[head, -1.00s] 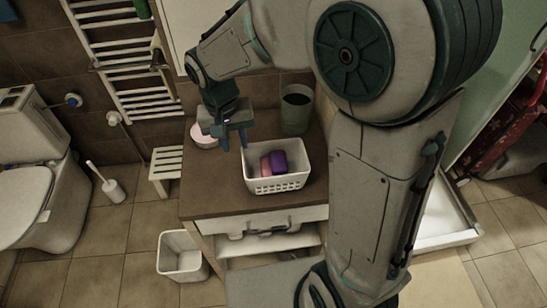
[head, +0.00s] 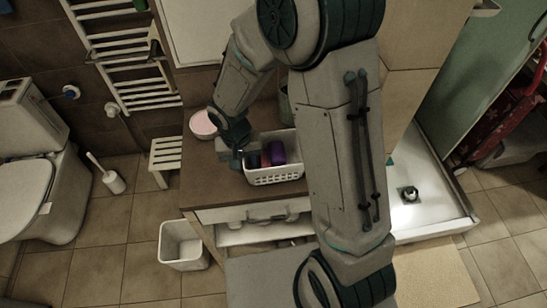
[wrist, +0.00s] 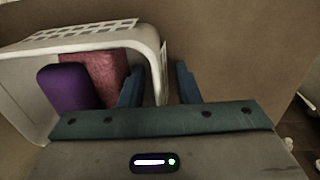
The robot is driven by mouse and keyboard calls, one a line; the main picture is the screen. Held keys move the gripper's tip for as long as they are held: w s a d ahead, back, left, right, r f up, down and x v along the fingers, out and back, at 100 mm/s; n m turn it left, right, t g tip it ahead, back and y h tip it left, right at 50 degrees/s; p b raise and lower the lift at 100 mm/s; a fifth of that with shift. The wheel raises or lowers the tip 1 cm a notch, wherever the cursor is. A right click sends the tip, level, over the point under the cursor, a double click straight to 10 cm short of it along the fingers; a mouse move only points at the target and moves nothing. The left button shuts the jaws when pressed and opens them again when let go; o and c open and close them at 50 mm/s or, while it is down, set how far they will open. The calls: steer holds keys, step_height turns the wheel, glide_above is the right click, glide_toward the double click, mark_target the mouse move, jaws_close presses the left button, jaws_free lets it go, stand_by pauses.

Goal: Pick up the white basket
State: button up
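The white basket (head: 275,175) stands on the brown countertop (head: 212,185) with a purple item (head: 277,152) and a pinkish item (head: 265,159) inside. In the wrist view the basket (wrist: 25,112) lies on the left, tilted in the picture, with the purple item (wrist: 62,88) and the pink item (wrist: 95,72). My gripper (head: 238,160) is at the basket's left end. In the wrist view its fingers (wrist: 157,76) are spread, one inside the basket and one outside, with the end wall between them. A gap shows, so the fingers are not closed on the wall.
A pale round bowl (head: 203,123) sits on the counter behind the gripper. A dark green cup (head: 284,104) is partly hidden behind my arm.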

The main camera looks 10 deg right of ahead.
steer(key=shift+f, duration=0.3)
jaws_close()
